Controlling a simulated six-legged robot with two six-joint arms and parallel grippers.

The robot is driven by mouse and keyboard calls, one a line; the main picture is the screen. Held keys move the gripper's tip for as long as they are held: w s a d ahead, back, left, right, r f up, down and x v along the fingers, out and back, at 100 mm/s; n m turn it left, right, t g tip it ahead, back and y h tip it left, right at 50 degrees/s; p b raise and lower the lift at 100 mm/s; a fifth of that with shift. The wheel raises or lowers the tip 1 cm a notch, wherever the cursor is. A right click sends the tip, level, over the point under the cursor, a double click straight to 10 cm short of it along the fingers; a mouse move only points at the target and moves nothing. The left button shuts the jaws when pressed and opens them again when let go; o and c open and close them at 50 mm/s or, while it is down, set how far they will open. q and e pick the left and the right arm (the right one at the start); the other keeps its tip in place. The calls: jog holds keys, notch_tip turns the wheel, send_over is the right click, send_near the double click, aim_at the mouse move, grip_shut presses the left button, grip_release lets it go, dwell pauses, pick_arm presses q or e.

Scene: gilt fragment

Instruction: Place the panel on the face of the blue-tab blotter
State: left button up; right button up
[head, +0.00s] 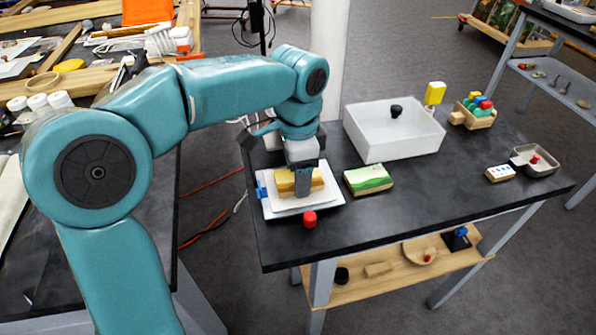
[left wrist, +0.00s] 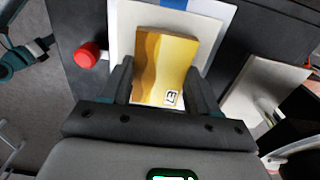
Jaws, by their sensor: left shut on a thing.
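The panel (head: 285,181), a small golden-yellow slab with wavy bands, is between the fingers of my left gripper (head: 303,188). In the left wrist view, the fingers (left wrist: 159,80) sit on either side of the panel (left wrist: 163,62), which has a small black-and-white mark near one corner. The blue-tab blotter (head: 328,204) is a white sheet on a pale board under the panel, with its blue tab (head: 261,189) at the left. It also shows behind the panel in the left wrist view (left wrist: 205,28). I cannot tell whether the panel touches the blotter. My right gripper is not in view.
A red knob (head: 309,219) stands at the blotter's front edge. A green-and-cream painted block (head: 368,180) lies close to its right. A white bin (head: 385,147) stands behind that. The dark tabletop (head: 430,185) is clear at front right.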

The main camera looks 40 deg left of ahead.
pick_arm(q)
jog(key=shift+f, duration=0.2)
jog(key=o, duration=1)
jog(key=shift+o, duration=0.2)
notch_tip(320, 180, up, 12)
jog(key=p, duration=0.3)
jog(key=shift+r+p, duration=0.2)
jog(key=shift+p, duration=0.1)
